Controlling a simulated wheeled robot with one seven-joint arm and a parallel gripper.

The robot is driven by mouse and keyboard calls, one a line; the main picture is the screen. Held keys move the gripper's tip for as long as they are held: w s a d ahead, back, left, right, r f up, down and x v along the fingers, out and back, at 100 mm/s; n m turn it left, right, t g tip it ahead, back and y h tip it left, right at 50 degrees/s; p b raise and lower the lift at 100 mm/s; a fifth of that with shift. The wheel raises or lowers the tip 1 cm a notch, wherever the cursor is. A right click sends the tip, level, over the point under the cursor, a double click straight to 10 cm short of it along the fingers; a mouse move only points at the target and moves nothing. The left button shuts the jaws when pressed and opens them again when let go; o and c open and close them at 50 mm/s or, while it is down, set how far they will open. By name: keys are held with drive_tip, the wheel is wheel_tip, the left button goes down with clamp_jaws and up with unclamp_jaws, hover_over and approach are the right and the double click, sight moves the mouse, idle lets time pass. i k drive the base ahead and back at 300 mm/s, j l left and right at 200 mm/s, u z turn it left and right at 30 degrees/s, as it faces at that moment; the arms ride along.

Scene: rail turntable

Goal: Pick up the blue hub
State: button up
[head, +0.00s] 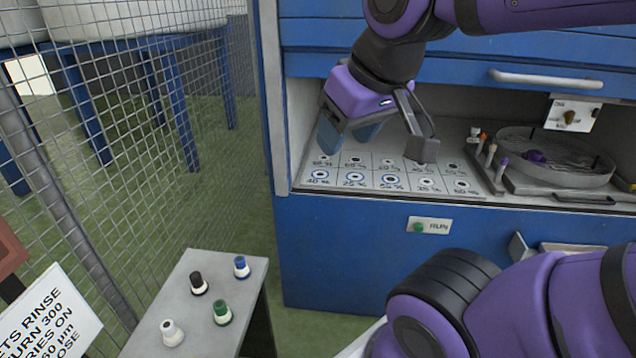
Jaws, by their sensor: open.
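My gripper (378,145) is open, up and to the right of that table. It hangs over the marked grid board (345,188) in the blue cabinet, well apart from the hub. I see nothing held between its fingers.
Near the hub stand a black-topped piece (199,283), a green-topped piece (221,313) and a white piece (172,333). A wire fence (120,120) runs at the left. The blue cabinet (340,250) holds a round turntable dish (555,160) at the right.

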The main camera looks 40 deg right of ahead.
sight(241, 272)
drive_tip(key=z, duration=1.2)
drive_tip(key=i+z, duration=0.4)
drive_tip(key=i+j+z, duration=0.15)
drive_tip(key=z, duration=0.25)
drive_tip(key=u, duration=2.3)
